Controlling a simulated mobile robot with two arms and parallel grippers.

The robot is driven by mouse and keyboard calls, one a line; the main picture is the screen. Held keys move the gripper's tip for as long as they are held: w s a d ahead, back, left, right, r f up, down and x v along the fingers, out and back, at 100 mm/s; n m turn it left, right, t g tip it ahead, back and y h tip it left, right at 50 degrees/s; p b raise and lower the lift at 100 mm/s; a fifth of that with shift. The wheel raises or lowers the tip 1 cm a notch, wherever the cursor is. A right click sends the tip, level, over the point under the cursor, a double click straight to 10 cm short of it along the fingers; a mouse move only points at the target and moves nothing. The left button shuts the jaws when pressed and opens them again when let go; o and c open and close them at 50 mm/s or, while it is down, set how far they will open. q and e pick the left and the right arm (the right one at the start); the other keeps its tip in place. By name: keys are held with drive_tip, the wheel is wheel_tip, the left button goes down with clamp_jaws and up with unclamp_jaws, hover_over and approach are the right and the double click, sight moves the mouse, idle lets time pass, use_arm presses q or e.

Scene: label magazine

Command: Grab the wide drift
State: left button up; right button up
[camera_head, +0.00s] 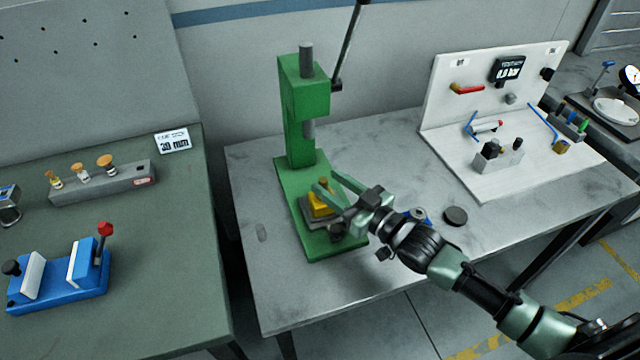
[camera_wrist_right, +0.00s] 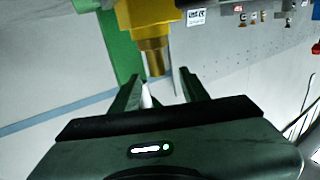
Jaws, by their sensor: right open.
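A grey rack (camera_head: 120,184) on the left bench holds three drifts with brass-coloured heads. The rightmost drift (camera_head: 107,163) looks the widest, beside a middle drift (camera_head: 80,172) and a narrower-looking left drift (camera_head: 55,180). My right gripper (camera_head: 327,187) is open at the green press, far to the right of the rack. Its fingers are by a yellow piece (camera_head: 319,204) on the press base. In the right wrist view, a yellow stepped piece (camera_wrist_right: 150,38) is just beyond the open fingers, with no grip visible. My left gripper is not in view.
The green press (camera_head: 299,120) stands on the grey table (camera_head: 395,262), its lever rising at the back. A blue vise (camera_head: 60,285) is at the left bench's front. A white fixture board (camera_head: 490,90) stands right. A gap separates bench and table.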

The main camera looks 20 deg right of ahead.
sight(321, 178)
drive_tip(key=p+x, duration=0.1)
drive_tip(key=x, duration=0.2)
drive_tip(key=shift+w+a+f, duration=0.1)
drive_tip(key=shift+w, duration=0.25)
drive_tip(key=shift+x, duration=1.1)
drive_tip(key=shift+f, duration=0.25)
drive_tip(key=c, duration=0.8)
clamp_jaws()
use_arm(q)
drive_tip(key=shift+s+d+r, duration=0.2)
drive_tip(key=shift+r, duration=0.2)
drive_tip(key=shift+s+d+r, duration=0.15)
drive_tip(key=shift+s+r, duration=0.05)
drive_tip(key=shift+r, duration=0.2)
